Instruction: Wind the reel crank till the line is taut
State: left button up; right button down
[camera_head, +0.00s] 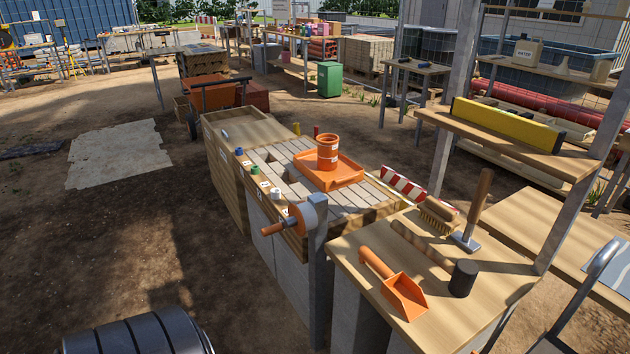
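The reel (309,216) is a pale spool with orange sides, mounted at the top of a grey metal post (318,270) at the near corner of the wooden bench (255,200). Its orange crank handle (273,229) sticks out to the left of the reel. I cannot make out a line running from the reel, so its slack or tension does not show. Neither of my grippers is in view. A dark rounded part of my own body shows at the bottom left, well apart from the reel.
An orange tray (345,180) with an orange pot (327,152) sits on the bench.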

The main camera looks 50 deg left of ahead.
aim_at(293, 222)
jog(key=j+z, duration=0.25)
jog(key=j, duration=0.55)
jog(key=j+z, duration=0.25)
jog(key=j, duration=0.55)
jog(key=k+j+z, duration=0.1)
jog(key=j+z, duration=0.15)
jog(key=j, duration=0.5)
